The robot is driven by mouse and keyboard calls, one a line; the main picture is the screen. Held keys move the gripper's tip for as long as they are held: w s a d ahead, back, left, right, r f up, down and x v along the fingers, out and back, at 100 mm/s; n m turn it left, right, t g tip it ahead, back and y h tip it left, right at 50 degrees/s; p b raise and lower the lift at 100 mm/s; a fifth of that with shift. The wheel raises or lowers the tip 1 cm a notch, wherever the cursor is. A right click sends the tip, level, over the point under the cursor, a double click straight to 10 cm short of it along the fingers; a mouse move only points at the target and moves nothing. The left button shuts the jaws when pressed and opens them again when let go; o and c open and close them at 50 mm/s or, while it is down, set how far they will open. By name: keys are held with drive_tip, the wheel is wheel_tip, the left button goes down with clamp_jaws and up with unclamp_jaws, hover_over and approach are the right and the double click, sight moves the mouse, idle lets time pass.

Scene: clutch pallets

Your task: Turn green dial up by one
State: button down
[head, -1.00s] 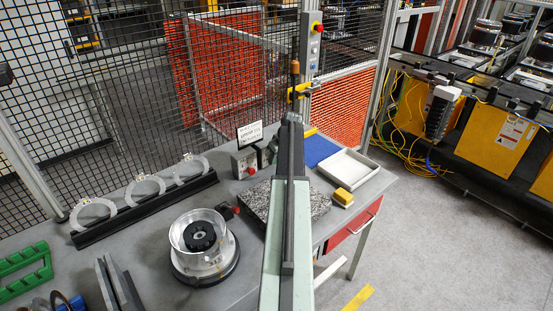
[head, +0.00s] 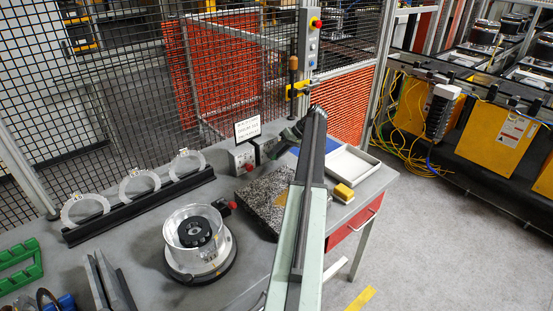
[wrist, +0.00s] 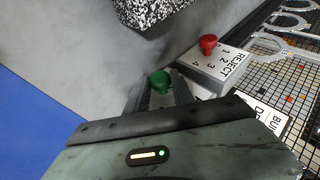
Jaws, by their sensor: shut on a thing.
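The green dial (wrist: 160,82) is a small round knob in the middle of the wrist view. My gripper (wrist: 161,93) is shut on it, with one dark finger on each side. The box under the green dial is mostly hidden by my gripper, so its scale and the dial's setting cannot be read. The green dial cannot be made out there.
A red dial (wrist: 208,44) sits on a box marked REJECT (wrist: 222,65) close by. A speckled block (head: 266,203) lies in front. A sign (head: 247,129) stands behind the boxes.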

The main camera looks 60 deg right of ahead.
drive_tip(key=shift+s+d+f+y+b, duration=0.15)
drive_tip(key=shift+f+y+b, duration=0.1)
drive_tip(key=shift+y+b, duration=0.35)
drive_tip(key=shift+r+t, duration=0.1)
drive_tip(key=shift+t, duration=0.2)
drive_tip(key=c, duration=1.1)
unclamp_jaws()
